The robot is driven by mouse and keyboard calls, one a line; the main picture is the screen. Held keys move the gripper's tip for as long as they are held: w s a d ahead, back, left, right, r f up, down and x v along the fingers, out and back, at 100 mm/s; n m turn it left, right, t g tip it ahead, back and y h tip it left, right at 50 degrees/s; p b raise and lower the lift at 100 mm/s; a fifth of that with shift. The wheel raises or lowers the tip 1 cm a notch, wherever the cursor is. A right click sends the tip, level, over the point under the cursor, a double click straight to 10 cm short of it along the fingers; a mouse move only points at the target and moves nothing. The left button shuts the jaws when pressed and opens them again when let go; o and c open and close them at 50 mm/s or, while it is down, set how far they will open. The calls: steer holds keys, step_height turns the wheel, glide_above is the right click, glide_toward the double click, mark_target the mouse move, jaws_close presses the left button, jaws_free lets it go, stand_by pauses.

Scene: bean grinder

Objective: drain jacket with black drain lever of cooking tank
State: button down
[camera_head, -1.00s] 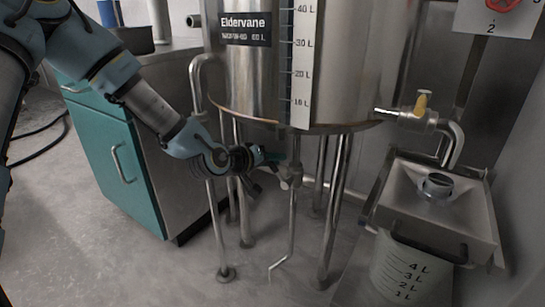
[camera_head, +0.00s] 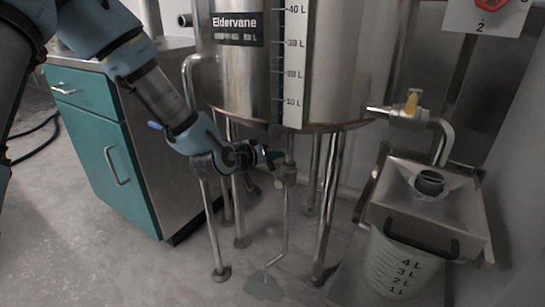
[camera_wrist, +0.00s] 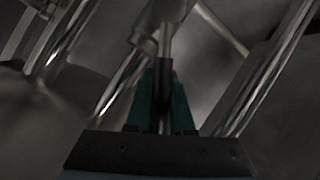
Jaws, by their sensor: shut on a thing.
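The steel cooking tank (camera_head: 340,70), labelled Eldervane, stands on metal legs. Under it is a drain valve (camera_head: 286,177) with a thin pipe (camera_head: 286,225) running down to a bent end near the floor. My gripper (camera_head: 268,155) is beside this valve, below the tank's bottom edge. In the wrist view, its teal fingers (camera_wrist: 161,95) are closed around the dark drain lever (camera_wrist: 166,65). Most of the lever is hidden by the fingers in the head view. A grey wet puddle (camera_head: 263,287) lies on the floor under the pipe's end.
A teal cabinet (camera_head: 100,150) with a steel top stands at left. Tank legs (camera_head: 328,215) surround the drain pipe closely.

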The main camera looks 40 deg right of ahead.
steer(key=c, duration=0.8)
jaws_free()
